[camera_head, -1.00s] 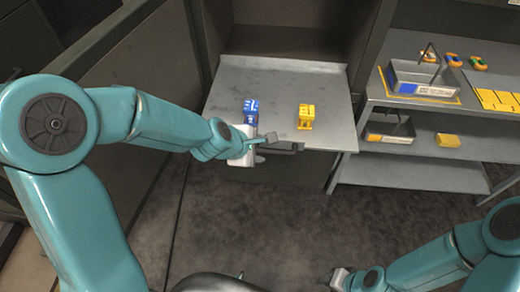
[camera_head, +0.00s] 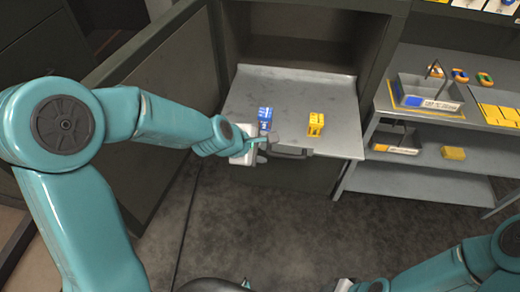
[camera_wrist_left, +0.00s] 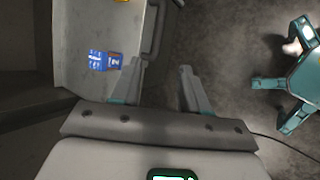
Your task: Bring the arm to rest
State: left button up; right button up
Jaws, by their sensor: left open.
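My left gripper (camera_head: 262,144) is open and empty, in front of the near left edge of the grey pull-out shelf (camera_head: 290,90). In the left wrist view its two fingers (camera_wrist_left: 157,88) stand apart with only floor between them. A blue block with white marks (camera_head: 265,116) sits on the shelf just beyond the gripper; it also shows left of the fingers in the left wrist view (camera_wrist_left: 103,60). A yellow block (camera_head: 316,124) sits to its right on the shelf. My right gripper (camera_head: 343,286) is low at the bottom edge of the head view, small and partly cut off.
A dark cabinet with an open door (camera_head: 135,105) stands at the left. A shelf unit (camera_head: 425,180) at the right holds a grey tray (camera_head: 425,95), yellow pads (camera_head: 500,115), and a yellow block (camera_head: 453,153) lower down. The floor (camera_head: 260,220) in front is clear.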

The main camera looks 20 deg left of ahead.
pick_arm(q)
jog(key=shift+s, duration=0.1)
jog(key=s+d+f+m+g, duration=0.3)
jog(key=s+f+m, duration=0.5)
jog(key=s+f, duration=0.3)
jog(key=s+d+f+m+g+h, duration=0.1)
jog(key=s+d+f+m+g, duration=0.2)
jog(key=s+f+m, duration=0.6)
notch_tip(320, 180, down, 3)
jog(key=shift+s+d+f+m+g, duration=0.2)
jog(key=shift+s+d+m+g, duration=0.15)
jog(key=shift+s+d, duration=0.4)
jog(key=shift+s+a, duration=0.1)
